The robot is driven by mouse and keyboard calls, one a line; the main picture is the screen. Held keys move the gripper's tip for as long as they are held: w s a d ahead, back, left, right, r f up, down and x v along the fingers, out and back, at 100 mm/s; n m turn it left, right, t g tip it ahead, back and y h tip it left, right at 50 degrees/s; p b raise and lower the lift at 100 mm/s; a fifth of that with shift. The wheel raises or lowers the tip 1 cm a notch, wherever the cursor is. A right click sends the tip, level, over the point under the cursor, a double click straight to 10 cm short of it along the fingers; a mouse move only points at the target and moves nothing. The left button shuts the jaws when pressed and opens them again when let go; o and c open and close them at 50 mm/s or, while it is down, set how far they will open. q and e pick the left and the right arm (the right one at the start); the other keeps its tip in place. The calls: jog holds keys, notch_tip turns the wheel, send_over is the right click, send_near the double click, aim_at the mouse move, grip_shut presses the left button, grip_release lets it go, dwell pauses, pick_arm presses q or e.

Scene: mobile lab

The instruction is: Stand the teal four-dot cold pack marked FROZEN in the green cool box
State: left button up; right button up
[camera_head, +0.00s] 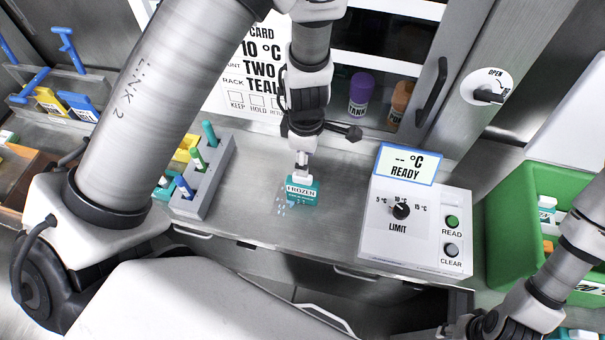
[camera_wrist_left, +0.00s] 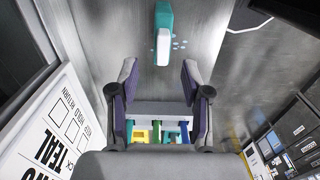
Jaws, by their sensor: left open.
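The teal cold pack (camera_head: 303,191) marked FROZEN stands on the steel counter, with a white top and small droplets beside it. Its dots cannot be made out. My left gripper (camera_head: 318,142) is above and just behind it. In the left wrist view the gripper (camera_wrist_left: 160,68) is open and empty, and the teal and white pack (camera_wrist_left: 163,32) lies beyond the fingertips, apart from them. The green cool box (camera_head: 508,215) is at the right and holds a teal and white pack and something orange. My right gripper (camera_head: 478,326) is at the bottom right, its jaws unclear.
A grey rack (camera_head: 212,182) with teal, green and blue-topped items stands left of the pack. A white meter box (camera_head: 410,235) reading READY stands between the pack and the cool box. A card (camera_head: 243,75) and a cabinet with purple and orange bottles are behind.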

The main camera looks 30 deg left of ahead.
aim_at(302, 188)
pick_arm(q)
jog(key=f+b, duration=0.1)
jog(key=f, duration=0.1)
jog(key=f+b, duration=0.1)
jog(key=f, duration=0.2)
jog(key=f+b, duration=0.1)
jog(key=f, duration=0.1)
jog(key=shift+s+a+f+b, duration=0.25)
jog(key=shift+f+b, duration=0.15)
jog(key=shift+r, duration=0.15)
grip_shut()
